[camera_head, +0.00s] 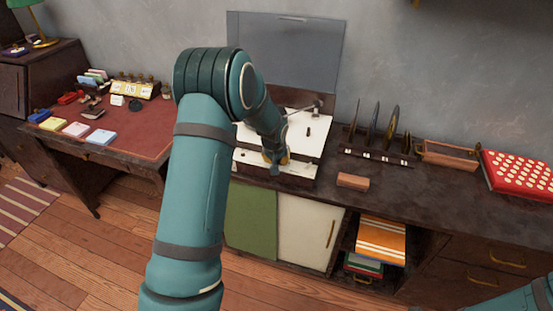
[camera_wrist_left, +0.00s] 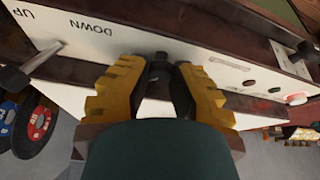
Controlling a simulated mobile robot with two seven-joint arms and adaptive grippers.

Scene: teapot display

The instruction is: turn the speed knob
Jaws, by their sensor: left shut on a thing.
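A player-like box with a cream top plate (camera_head: 311,125) stands on the dark cabinet, its grey lid (camera_head: 285,52) raised behind. My left gripper (camera_head: 275,162) reaches down to the front part of this box; my arm hides much of it. In the left wrist view, the yellow fingers of the gripper (camera_wrist_left: 158,82) are closed around a small dark knob (camera_wrist_left: 158,66) on the cream panel (camera_wrist_left: 190,55). The fingers hide part of the knob, and its pointer direction cannot be read. My right gripper is out of view; only part of that arm shows at the lower right.
The panel carries "UP" and "DOWN" lettering, a metal lever (camera_wrist_left: 32,65) and a red button (camera_wrist_left: 296,99). A desk (camera_head: 140,140) is at the left.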

